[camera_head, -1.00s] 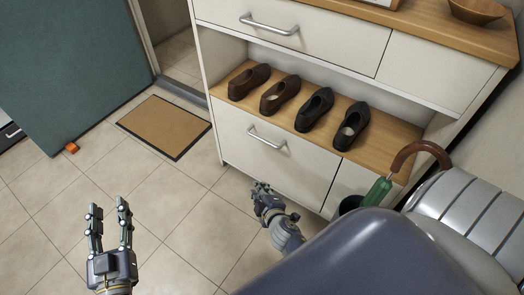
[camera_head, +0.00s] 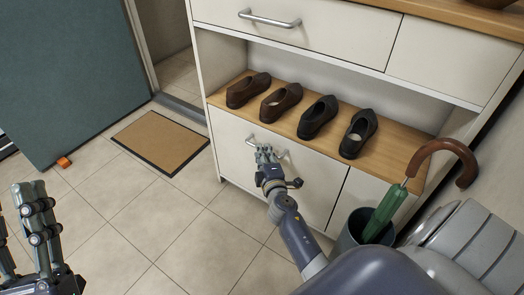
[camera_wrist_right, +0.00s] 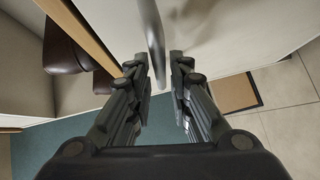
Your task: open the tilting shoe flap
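The white shoe flap (camera_head: 315,180) is the closed front panel below the shoe shelf, with a metal bar handle (camera_head: 250,141) near its top. My right gripper (camera_head: 264,150) is at this handle and hides its middle. In the right wrist view, the handle (camera_wrist_right: 154,35) lies between the two separated fingertips of the right gripper (camera_wrist_right: 158,62), with gaps visible on both sides. My left gripper (camera_head: 20,195) is open and empty at the left edge, over the floor, far from the cabinet.
Several shoes (camera_head: 317,116) stand on the wooden shelf (camera_head: 400,148) above the flap. A drawer with its own handle (camera_head: 270,18) is higher up. An umbrella (camera_head: 384,212) stands in a dark bin (camera_head: 352,238) at right. A doormat (camera_head: 162,141) lies left; the floor before the flap is free.

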